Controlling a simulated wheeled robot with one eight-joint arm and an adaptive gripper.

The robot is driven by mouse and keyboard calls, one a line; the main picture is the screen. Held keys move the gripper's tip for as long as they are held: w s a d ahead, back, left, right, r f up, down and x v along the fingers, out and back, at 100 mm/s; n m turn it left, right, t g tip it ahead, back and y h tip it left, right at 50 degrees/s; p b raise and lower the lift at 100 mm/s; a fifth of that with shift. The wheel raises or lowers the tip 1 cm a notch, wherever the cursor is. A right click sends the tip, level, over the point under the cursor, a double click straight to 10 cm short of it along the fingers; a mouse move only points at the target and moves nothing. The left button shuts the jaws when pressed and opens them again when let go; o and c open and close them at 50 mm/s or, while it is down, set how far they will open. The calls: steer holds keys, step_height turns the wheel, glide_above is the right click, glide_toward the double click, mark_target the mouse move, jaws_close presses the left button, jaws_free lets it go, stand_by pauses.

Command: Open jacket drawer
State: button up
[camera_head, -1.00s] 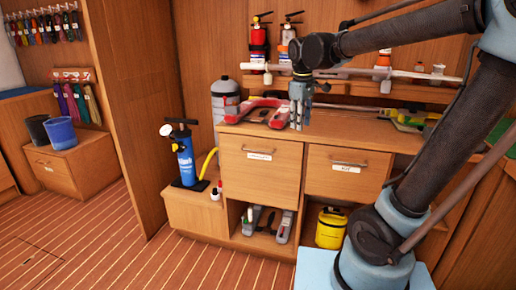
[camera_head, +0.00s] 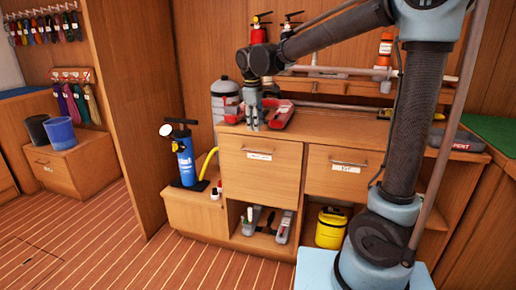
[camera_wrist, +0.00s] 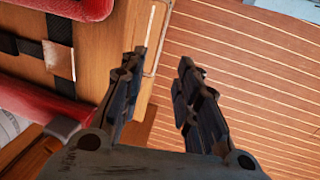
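The left drawer (camera_head: 258,185) of the wooden cabinet is closed. It has a thin metal handle (camera_head: 262,151) and a small white label whose writing is too small to read surely. The right drawer (camera_head: 340,183), also closed, has a label that seems to read "KIT". My gripper (camera_head: 254,127) points down over the counter's front edge, above the left drawer. In the wrist view its two fingers (camera_wrist: 158,70) are apart with nothing between them. A metal handle bar (camera_wrist: 157,42) runs along the drawer front just beyond the fingertips, apart from them.
A red item with black straps (camera_wrist: 60,85) lies on the counter beside my gripper. A grey cylinder (camera_head: 222,98) stands behind left. A blue pump (camera_head: 185,160) stands on the low step at left. A yellow container (camera_head: 331,228) sits below the right drawer. The floor in front is clear.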

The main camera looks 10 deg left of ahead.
mark_target(257, 151)
steer(key=f, duration=0.3)
steer(key=w+f, duration=0.1)
steer(key=f, duration=0.3)
steer(key=w+f, duration=0.1)
steer(key=f, duration=0.3)
steer(key=shift+w+d+f, duration=0.1)
steer(key=shift+f, duration=0.15)
steer(key=shift+c, duration=0.6)
jaws_close()
